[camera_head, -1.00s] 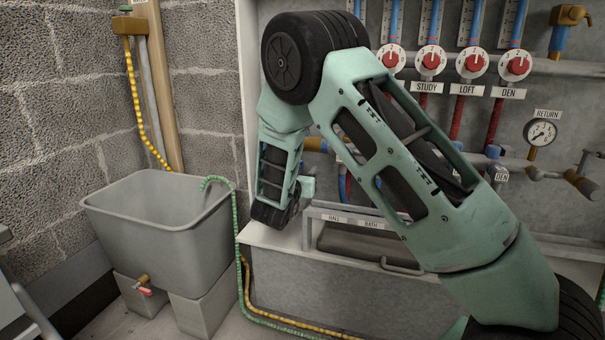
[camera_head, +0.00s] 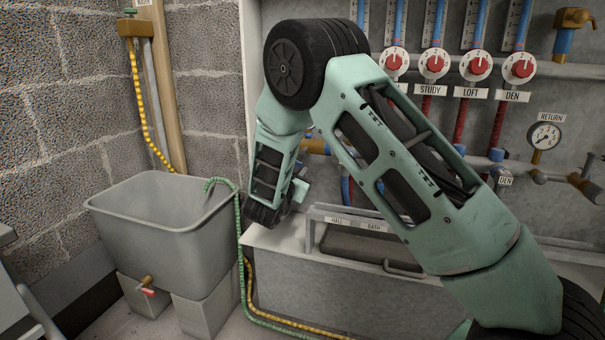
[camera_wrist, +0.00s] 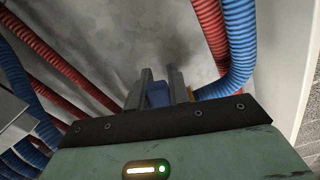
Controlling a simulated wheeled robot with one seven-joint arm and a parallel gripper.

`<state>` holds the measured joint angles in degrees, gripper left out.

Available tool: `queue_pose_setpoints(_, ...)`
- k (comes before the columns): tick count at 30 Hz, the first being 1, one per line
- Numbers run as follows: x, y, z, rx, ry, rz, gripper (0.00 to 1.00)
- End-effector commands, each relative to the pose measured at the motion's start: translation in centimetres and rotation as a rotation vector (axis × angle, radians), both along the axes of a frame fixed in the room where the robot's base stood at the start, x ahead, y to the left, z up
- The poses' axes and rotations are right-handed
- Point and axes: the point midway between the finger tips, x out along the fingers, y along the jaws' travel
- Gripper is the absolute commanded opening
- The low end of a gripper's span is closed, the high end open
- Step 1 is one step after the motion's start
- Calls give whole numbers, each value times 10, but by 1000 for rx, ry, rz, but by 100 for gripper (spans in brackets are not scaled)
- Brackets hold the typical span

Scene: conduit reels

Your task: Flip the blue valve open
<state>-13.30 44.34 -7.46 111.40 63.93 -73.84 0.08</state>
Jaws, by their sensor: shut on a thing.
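In the wrist view, my gripper (camera_wrist: 161,74) has its two grey fingers closed on the blue valve (camera_wrist: 158,94), whose small blue handle shows between them. Some yellow brass (camera_wrist: 190,93) shows just beside the right finger. In the head view, my gripper (camera_head: 299,190) is at the left end of the manifold panel, beyond my wrist link. The valve's body and how far its handle is turned are hidden there by my arm.
Red hoses (camera_wrist: 212,32) and blue hoses (camera_wrist: 240,45) run close around the gripper, with a pale cabinet wall (camera_wrist: 286,65) at the right. A grey tub (camera_head: 150,235) stands left, and a grey bench box (camera_head: 330,290) lies below my arm.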

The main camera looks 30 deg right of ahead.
Motion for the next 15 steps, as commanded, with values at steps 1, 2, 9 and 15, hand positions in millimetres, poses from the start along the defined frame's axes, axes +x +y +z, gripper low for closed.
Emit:
queue_pose_setpoints(1,3,3,1,29,-36,0,0)
queue_pose_setpoints(2,4,4,2,47,-59,1,0)
queue_pose_setpoints(9,15,13,10,188,-240,1,0)
queue_pose_setpoints(15,23,19,18,305,-390,0,0)
